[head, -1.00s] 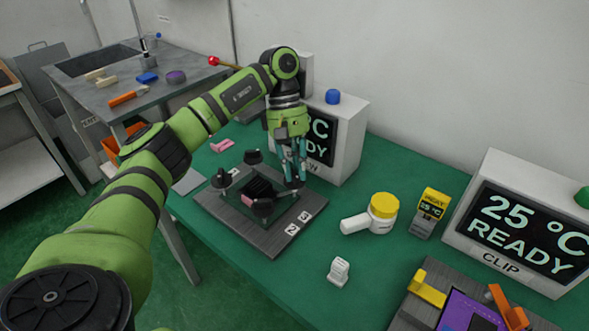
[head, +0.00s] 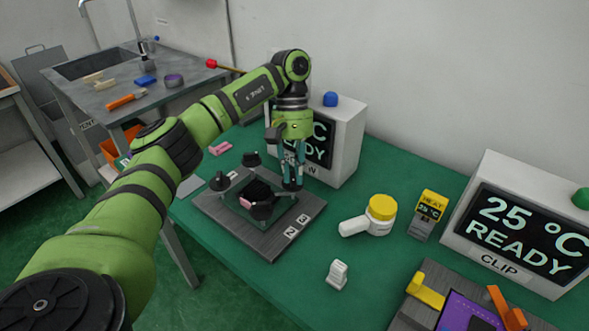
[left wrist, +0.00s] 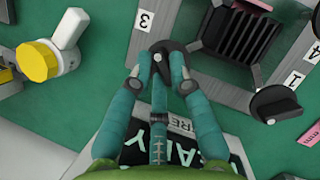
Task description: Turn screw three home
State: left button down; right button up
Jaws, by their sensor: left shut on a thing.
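The screw fixture is a grey board (head: 273,247) with several black knob screws around a dark finned block (left wrist: 240,35). My left gripper (head: 292,186) points down at the board's far right corner. The fingers hide most of this screw in the head view. My right gripper is not in view.
A white display box (head: 345,140) stands close behind the gripper. A yellow-capped white bottle (head: 381,214), a small yellow-topped meter (head: 429,212) and a white switch-like piece (head: 337,274) are to the right. A pink piece (head: 220,148) lies at the left. Green table is clear between them.

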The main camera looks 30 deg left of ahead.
pick_arm(q)
jog(key=c, duration=1.1)
grip_release()
jog(key=shift+c, duration=0.2)
jog(key=v, duration=1.2)
